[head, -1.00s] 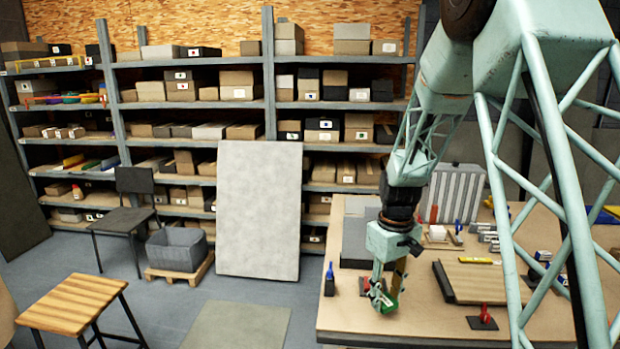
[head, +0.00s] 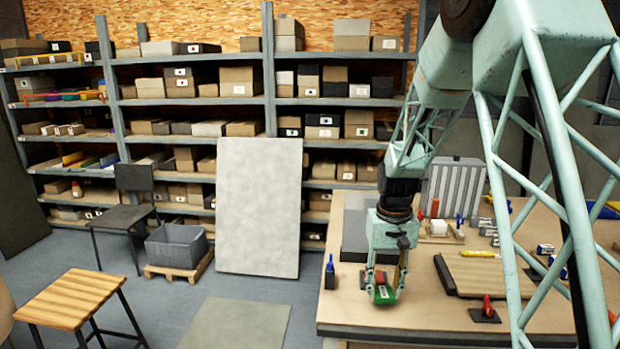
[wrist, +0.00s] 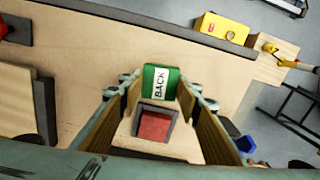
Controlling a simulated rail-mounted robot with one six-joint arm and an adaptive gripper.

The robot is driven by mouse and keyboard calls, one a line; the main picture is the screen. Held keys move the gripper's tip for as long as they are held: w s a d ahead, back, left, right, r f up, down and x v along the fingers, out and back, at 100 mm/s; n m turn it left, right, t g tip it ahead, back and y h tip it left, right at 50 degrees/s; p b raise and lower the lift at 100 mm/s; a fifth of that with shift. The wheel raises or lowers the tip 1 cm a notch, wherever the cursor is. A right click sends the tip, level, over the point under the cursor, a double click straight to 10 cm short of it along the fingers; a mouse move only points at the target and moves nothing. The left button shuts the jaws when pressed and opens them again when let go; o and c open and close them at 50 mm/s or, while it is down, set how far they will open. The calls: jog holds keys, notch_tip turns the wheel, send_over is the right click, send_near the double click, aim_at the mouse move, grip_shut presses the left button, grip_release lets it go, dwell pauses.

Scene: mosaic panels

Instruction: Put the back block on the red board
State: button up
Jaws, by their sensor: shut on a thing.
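A green block with a white BACK label (wrist: 161,82) is between the fingertips of my gripper (wrist: 162,90) in the wrist view. My gripper is shut on it. In the head view the green block (head: 383,294) hangs at the lower end of my gripper (head: 386,286), over the front left part of the table. A small red patterned square in a grey frame (wrist: 153,124) shows between the fingers in the wrist view. It looks like the red board, lying below the block. In the head view my gripper mostly covers that spot. The gap between block and board cannot be told.
The wooden table (head: 430,318) has bare room in front of and right of my gripper. A ribbed grey panel (head: 452,190) stands behind. A yellow box (wrist: 222,28) shows in the wrist view.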

aim_at(385, 293)
jog(key=shift+w+r, duration=0.1)
jog(key=shift+r, duration=0.5)
notch_tip(385, 293, up, 12)
jog(key=shift+s, duration=0.35)
jog(key=shift+d+f, duration=0.1)
